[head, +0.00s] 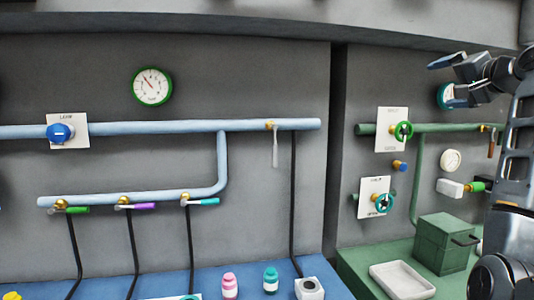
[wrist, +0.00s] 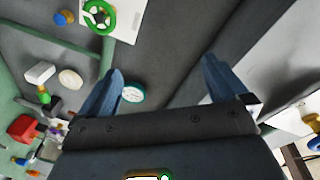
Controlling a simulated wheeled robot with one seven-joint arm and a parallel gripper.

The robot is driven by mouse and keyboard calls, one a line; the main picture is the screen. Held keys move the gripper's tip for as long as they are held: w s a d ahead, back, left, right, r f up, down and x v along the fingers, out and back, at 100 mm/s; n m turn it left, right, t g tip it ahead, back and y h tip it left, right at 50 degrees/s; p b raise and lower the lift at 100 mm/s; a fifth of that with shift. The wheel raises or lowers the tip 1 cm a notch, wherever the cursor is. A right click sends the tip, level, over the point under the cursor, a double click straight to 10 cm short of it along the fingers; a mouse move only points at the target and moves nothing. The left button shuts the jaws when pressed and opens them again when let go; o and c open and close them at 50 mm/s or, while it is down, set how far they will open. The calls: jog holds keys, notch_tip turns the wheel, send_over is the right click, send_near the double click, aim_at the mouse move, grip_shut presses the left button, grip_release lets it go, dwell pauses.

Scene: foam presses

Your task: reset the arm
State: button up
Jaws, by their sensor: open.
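My gripper (head: 446,82) is at the upper right of the head view, raised in front of the grey wall. It partly overlaps a teal-rimmed gauge (head: 442,97). In the wrist view my gripper (wrist: 165,75) shows two blue fingers spread wide apart with nothing between their tips. The teal-rimmed gauge (wrist: 132,92) shows behind the gap, near the left finger. The arm runs down the right edge of the head view.
A green pipe with a green valve wheel (head: 403,131) is on the right wall. Below are a green box (head: 446,244) and a white tray (head: 402,281) on a green counter. Blue pipes (head: 180,128) with coloured levers run along the left wall. A blue counter holds small bottles (head: 230,285).

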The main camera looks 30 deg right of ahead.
jog(key=w+a+f+n+g, duration=0.1)
jog(key=a+f, duration=0.4)
jog(key=f, duration=0.8)
jog(key=w+a+f+n, duration=0.15)
jog(key=a+f, duration=0.35)
jog(key=f, duration=0.8)
jog(key=s+a+f+n, duration=0.1)
jog(key=s+a+f, duration=0.3)
jog(key=a+f, duration=0.4)
jog(key=s+a+f+n, duration=0.2)
jog(key=s+a+f, duration=0.3)
jog(key=f, duration=0.5)
jog(key=s+a+f+n+y, duration=0.2)
jog(key=s+a+f+n, duration=0.35)
jog(key=s+a, duration=0.85)
jog(key=s+a+r+n+y, duration=0.1)
jog(key=s+a, duration=0.3)
jog(key=s, duration=0.6)
jog(key=s+a+r+n+y, duration=0.2)
jog(key=s+a, duration=0.3)
jog(key=s, duration=0.4)
jog(key=shift+s+r+n+y, duration=0.3)
jog(key=shift+s+r+n, duration=0.05)
jog(key=shift+r+n, duration=0.25)
jog(key=shift+a, duration=0.1)
